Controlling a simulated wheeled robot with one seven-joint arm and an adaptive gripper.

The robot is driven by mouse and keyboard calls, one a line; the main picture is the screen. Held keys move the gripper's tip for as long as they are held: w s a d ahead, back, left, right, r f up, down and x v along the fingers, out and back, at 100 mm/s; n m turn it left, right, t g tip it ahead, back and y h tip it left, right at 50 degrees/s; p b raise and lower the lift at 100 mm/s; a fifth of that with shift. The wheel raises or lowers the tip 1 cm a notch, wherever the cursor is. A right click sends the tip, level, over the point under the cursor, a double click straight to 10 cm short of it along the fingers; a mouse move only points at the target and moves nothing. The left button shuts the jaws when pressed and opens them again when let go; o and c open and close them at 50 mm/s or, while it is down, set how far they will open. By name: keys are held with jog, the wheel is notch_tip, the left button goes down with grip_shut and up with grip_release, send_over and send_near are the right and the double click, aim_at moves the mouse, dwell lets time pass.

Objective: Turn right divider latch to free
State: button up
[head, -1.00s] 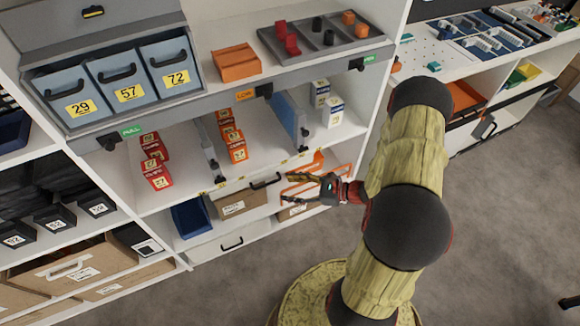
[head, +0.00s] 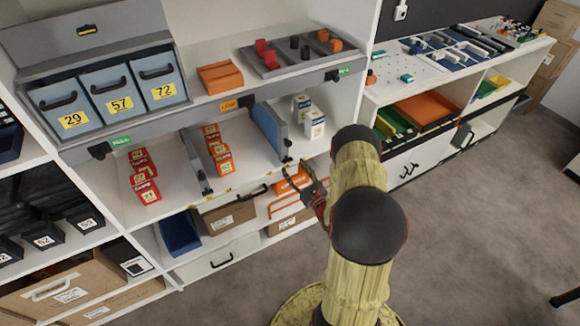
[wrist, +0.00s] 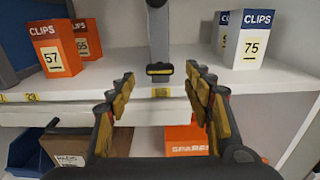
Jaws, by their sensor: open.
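The right divider is a blue panel (head: 268,126) with a grey front post on the middle shelf, between orange and white boxes. In the wrist view its post (wrist: 158,32) stands upright, and the latch (wrist: 159,70), a dark bar with a yellow strip, lies crosswise near its foot. In the head view the latch (head: 287,159) is small. My gripper (head: 294,176) is open and empty in front of the shelf edge. In the wrist view its fingers (wrist: 160,86) stand left and right of the latch, apart from it and nearer the camera.
Orange clips boxes (wrist: 56,48) stand left of the divider and white-and-blue clips boxes (wrist: 247,40) right of it. The left divider (head: 198,165) stands farther left. Below are a cardboard box (head: 228,214) and an orange spares bin (wrist: 187,139).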

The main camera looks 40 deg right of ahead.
aim_at(289, 162)
jog(key=shift+b+x, duration=0.4)
jog(key=shift+x, duration=1.4)
jog(key=shift+c, duration=0.6)
jog(key=c, duration=1)
jog(key=shift+c, duration=0.2)
jog(key=n+b, duration=0.1)
jog(key=n, duration=0.3)
jog(key=shift+n, duration=0.3)
jog(key=n+b, duration=0.1)
jog(key=n, duration=0.3)
jog(key=shift+a+f+n, duration=0.1)
jog(key=shift+n, duration=0.2)
jog(key=shift+n+b, duration=1.65)
jog(key=shift+n, duration=2.75)
